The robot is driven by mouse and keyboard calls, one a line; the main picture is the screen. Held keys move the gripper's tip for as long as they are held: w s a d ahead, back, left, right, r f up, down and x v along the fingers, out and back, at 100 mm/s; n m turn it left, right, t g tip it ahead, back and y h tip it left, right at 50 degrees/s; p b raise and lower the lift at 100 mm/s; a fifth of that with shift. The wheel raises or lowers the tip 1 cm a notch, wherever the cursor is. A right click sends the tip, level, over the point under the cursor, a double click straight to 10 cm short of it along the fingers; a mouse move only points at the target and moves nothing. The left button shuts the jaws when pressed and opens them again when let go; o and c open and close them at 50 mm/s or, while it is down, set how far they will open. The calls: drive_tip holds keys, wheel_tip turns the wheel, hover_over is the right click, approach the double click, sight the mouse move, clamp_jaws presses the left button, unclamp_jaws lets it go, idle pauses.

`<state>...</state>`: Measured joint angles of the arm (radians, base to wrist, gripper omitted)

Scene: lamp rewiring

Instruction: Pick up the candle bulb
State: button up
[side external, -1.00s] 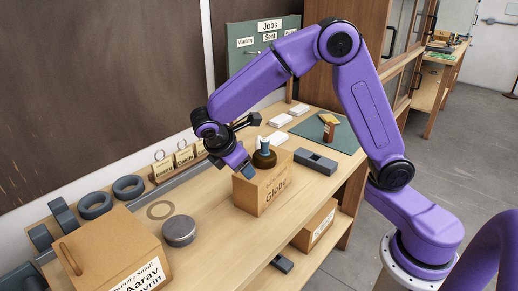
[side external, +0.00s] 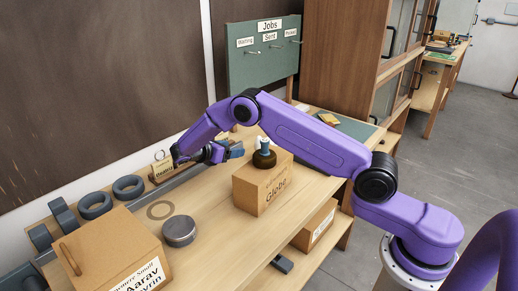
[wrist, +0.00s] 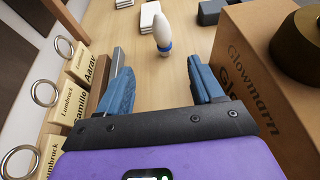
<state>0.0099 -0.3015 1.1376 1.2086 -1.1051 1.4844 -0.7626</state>
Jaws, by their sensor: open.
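The candle bulb (wrist: 162,32) is white with a blue base. In the wrist view it is on the wooden bench, ahead of my gripper (wrist: 163,88) and near the middle of the gap between the blue fingers. I cannot tell whether it stands or lies. My gripper is open and empty, with clear space between its tips and the bulb. I cannot make out the candle bulb there; my arm covers part of the bench behind.
The box (wrist: 245,85) stands close on the right in the wrist view, with a dark round item (wrist: 300,42) on top. Tagged holders with rings (wrist: 75,98) line the left. White blocks (wrist: 149,15) and a grey block (wrist: 211,11) lie beyond.

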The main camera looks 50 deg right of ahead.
sight(256, 146)
drive_tip(key=x, duration=1)
drive_tip(key=shift+f, duration=0.1)
drive_tip(key=x, duration=0.4)
drive_tip(key=shift+s+d+r, duration=0.2)
drive_tip(key=shift+s+d, duration=0.05)
drive_tip(key=shift+d+f, duration=0.2)
drive_tip(key=shift+d, duration=0.3)
drive_tip(key=c, duration=1.1)
